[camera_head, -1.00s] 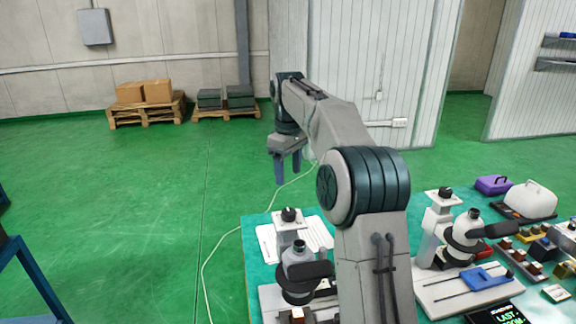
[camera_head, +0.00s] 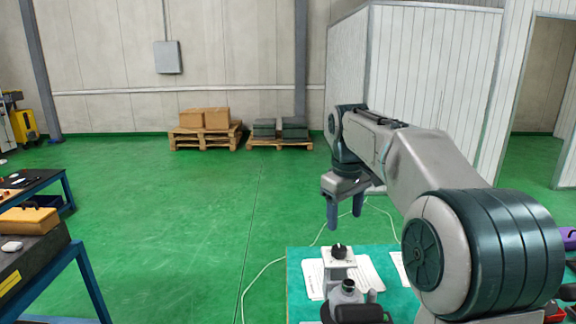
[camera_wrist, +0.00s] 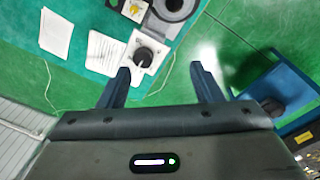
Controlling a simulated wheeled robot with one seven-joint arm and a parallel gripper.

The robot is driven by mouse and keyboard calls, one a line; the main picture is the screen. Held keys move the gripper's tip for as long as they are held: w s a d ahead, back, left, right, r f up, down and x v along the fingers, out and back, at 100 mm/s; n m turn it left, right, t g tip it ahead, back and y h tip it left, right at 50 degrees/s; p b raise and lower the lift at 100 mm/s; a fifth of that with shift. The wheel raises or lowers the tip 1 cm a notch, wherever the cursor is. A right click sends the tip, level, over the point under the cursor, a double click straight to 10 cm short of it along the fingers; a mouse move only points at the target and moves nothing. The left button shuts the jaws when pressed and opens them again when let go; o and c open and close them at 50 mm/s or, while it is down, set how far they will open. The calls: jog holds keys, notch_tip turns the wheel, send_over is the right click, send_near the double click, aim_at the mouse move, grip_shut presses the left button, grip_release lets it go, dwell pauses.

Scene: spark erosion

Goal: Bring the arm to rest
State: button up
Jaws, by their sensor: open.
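My gripper (camera_head: 345,222) hangs from my raised arm in the head view, its two blue fingers apart and pointing down, with nothing between them. It is above and behind the far left corner of the teal-topped table (camera_head: 300,262). In the wrist view my gripper (camera_wrist: 160,82) also shows open and empty. A white microscope-like device (camera_wrist: 150,50) with a black knob lies beyond the fingertips there; the fingers look apart from it. My arm's elbow hides much of the table in the head view.
The microscope (camera_head: 346,292) stands near the table's left edge beside paper sheets (camera_head: 368,278). A blue-legged bench (camera_head: 82,268) holds a yellow-brown box (camera_head: 28,222) at the left. Pallets with boxes (camera_head: 205,130) stand by the back wall. Green floor (camera_head: 190,210) between is clear. A pale cable (camera_head: 262,275) lies on it.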

jog(key=s+f+m, duration=0.1)
jog(key=s, duration=0.3)
jog(key=s+f+m+t, duration=0.1)
jog(key=s, duration=0.4)
jog(key=s+f+m+b, duration=0.1)
jog(key=s, duration=0.3)
jog(key=shift+s+d+f+t, duration=0.15)
jog(key=shift+d+f+t, duration=0.05)
jog(key=shift+f+t, duration=0.15)
jog(key=s+f+m+t, duration=0.1)
jog(key=s+f+m, duration=0.2)
jog(key=s+f, duration=0.7)
jog(key=s+b, duration=0.1)
jog(key=s, duration=0.2)
jog(key=shift+s+d+m, duration=0.3)
jog(key=shift+d+m, duration=0.1)
